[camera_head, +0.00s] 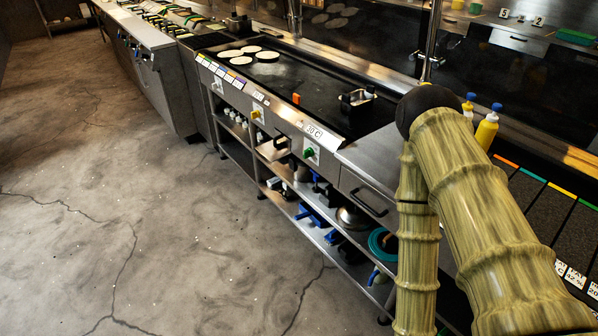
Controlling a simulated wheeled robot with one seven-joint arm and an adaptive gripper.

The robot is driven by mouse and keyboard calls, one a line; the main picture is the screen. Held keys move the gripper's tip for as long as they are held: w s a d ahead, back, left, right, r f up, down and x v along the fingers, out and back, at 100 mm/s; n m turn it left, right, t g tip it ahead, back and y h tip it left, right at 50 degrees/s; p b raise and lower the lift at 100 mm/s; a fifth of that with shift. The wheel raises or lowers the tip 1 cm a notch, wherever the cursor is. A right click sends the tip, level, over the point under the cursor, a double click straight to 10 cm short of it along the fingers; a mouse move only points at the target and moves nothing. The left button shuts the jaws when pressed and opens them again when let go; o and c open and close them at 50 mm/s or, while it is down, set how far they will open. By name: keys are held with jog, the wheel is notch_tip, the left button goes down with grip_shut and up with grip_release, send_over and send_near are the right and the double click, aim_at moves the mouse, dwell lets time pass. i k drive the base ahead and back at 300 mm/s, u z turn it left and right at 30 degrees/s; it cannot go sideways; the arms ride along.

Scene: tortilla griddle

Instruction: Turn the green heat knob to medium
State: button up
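The green heat knob (308,153) is on the sloped front panel of the griddle, towards its right end. It is small here, and I cannot tell its setting. A yellow knob (255,113) and a pale knob (217,86) sit further left along the same front. The black griddle plate (315,88) lies above them, with several pale tortillas (243,55) at its far left end. My arm rises at the right of the picture, well to the right of the green knob. My gripper is not in view.
A metal container (357,99) and a small orange block (296,98) are on the griddle. Yellow bottles (486,131) stand behind my arm. A drawer (368,190) is right of the green knob, and loaded shelves (320,229) are below. The floor (150,220) in front is clear.

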aim_at(308, 152)
jog(key=z, duration=0.1)
jog(key=k, duration=0.55)
jog(key=u, duration=0.85)
jog(key=i, duration=1.75)
jog(key=z, duration=0.75)
